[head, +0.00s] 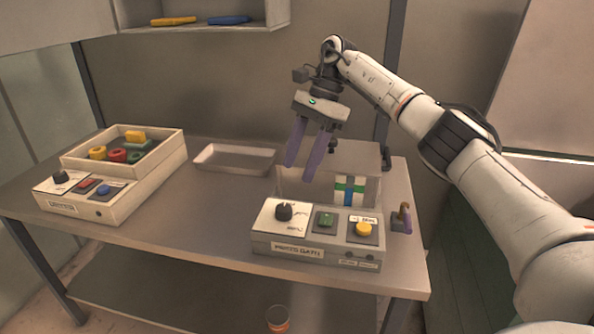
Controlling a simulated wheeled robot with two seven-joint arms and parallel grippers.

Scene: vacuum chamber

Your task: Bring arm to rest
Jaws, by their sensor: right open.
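My right arm (440,130) comes in from the right, raised and bent. My right gripper (309,145) hangs from it with its two purple fingers pointing down, apart and empty. It is in front of and above the grey box-shaped chamber (355,157) on the table, and covers part of that chamber. My left gripper is not in view.
The table (190,222) bears a control box (310,242) with a knob and buttons, an empty tray (232,160), and a bin (170,158) of coloured parts behind another control box (85,196). A shelf (205,28) hangs above. A cup (277,319) stands below.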

